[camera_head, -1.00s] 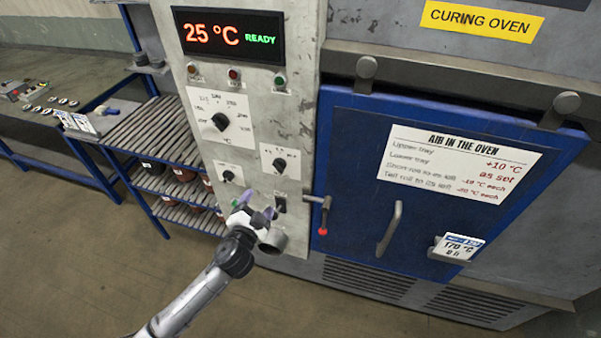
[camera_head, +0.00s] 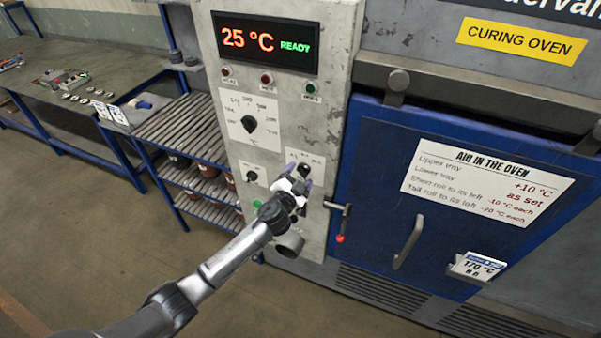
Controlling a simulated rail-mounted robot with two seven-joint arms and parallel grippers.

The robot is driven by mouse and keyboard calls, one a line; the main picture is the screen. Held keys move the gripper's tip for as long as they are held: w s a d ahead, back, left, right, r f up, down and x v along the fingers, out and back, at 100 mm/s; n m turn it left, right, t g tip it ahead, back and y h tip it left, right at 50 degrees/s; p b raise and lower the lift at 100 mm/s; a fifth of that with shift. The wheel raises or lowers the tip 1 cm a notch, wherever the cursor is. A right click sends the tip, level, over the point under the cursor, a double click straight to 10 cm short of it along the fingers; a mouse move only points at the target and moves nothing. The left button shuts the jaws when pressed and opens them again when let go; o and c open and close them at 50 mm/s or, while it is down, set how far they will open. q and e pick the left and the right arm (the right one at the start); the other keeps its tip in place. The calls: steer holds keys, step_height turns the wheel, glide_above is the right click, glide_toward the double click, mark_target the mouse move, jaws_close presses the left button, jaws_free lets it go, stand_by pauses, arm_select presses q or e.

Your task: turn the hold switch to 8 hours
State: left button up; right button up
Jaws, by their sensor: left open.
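The control panel (camera_head: 318,120) carries a large dial (camera_head: 249,124) on a white plate. Below it are a small knob (camera_head: 252,176) at the left and a black knob (camera_head: 304,170) at the right on its own white plate. The right knob is probably the hold switch, but its markings are too small to read. My left gripper (camera_head: 299,178) is open, with its fingertips at this knob, one on either side in the picture. I cannot tell whether they touch it. The gripper hides the lower part of the plate. My right gripper is not in view.
A display (camera_head: 265,40) reads 25 °C READY. A card (camera_head: 476,266) reads 170 °C and seemingly 8 h. A slatted rack (camera_head: 180,125) stands left.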

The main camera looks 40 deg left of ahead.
arm_select(q)
steer(key=shift+w+a, duration=0.2)
steer(key=shift+w, duration=0.5)
steer(key=c, duration=0.9)
